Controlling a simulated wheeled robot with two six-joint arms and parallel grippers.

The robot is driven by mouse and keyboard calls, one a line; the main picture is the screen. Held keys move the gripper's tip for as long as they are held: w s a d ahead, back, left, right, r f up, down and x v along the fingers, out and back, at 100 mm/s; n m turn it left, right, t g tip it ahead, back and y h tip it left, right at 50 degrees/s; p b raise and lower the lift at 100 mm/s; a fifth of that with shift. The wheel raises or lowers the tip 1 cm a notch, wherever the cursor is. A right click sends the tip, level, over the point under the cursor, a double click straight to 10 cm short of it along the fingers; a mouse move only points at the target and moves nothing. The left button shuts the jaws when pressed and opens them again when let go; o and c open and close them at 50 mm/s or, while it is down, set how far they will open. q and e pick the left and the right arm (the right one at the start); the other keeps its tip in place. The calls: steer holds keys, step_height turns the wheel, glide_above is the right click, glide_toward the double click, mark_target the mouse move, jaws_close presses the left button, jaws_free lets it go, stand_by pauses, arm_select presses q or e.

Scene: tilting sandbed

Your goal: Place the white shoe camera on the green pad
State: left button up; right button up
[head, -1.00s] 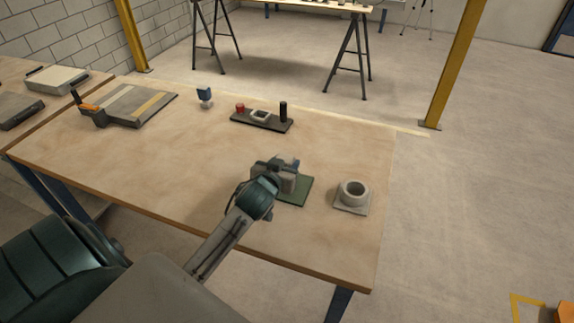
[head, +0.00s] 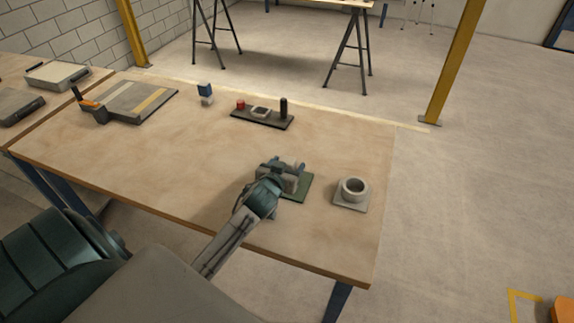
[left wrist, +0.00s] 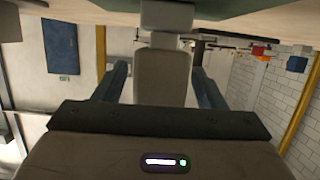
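A pale off-white block-like object, seemingly the white shoe camera (left wrist: 163,75), is between the fingers of my left gripper in the left wrist view. It appears to stand at the green pad (head: 297,190); the exact contact is hidden. The pad also shows at the top edge of the left wrist view (left wrist: 240,8). In the head view my left gripper (head: 284,172) is over the pad and hides much of it. Its fingers are spread, one on each side of the pale object, with a narrow gap visible. My right gripper is not in view.
A grey ring on a square base (head: 352,192) stands right of the pad. A dark tray (head: 262,118) with red and black pieces lies behind. A blue-topped white item (head: 205,94) and a grey board (head: 140,103) stand farther left. The middle-left table is clear.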

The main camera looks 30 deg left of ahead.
arm_select(q)
steer(key=shift+r, duration=0.2)
steer(key=b+v, duration=0.1)
steer(key=v, duration=1.1)
steer(key=shift+b, duration=0.4)
steer(key=shift+f, duration=0.1)
